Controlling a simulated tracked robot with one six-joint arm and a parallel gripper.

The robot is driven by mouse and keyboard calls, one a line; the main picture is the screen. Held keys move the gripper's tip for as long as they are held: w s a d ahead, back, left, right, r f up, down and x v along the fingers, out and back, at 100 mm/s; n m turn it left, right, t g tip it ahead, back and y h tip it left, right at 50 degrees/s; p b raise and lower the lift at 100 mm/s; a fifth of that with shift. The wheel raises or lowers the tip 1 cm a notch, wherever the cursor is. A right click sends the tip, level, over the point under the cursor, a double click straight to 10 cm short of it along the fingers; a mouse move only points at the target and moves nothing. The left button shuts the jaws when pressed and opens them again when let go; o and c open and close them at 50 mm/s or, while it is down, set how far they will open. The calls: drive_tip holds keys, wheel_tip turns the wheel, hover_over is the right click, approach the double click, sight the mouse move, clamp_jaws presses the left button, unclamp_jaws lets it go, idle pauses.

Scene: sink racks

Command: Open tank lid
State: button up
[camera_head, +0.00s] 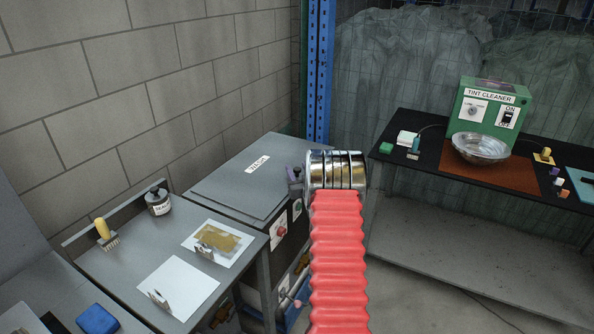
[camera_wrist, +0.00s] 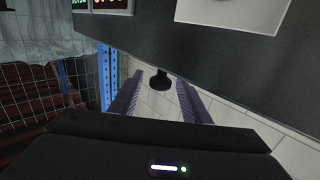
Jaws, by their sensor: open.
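The tank (camera_head: 262,228) stands in the middle of the head view. Its flat grey lid (camera_head: 225,180) has a white label and lies closed on top. My gripper (camera_head: 294,174) is at the tank's right front edge, mostly hidden behind my silver wrist. In the wrist view my gripper (camera_wrist: 161,78) shows two purple fingers, spread apart and empty. A black round knob (camera_wrist: 160,84) appears between the fingertips, beside the tank's dark face (camera_wrist: 215,65). I cannot tell whether a finger touches it.
A block wall (camera_head: 100,90) and blue post (camera_head: 319,70) are behind. A dark table (camera_head: 430,170) bears the green tint cleaner (camera_head: 490,115); floor shows between.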

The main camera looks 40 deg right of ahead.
drive_tip(key=shift+w, duration=0.15)
drive_tip(key=shift+c, duration=0.6)
clamp_jaws()
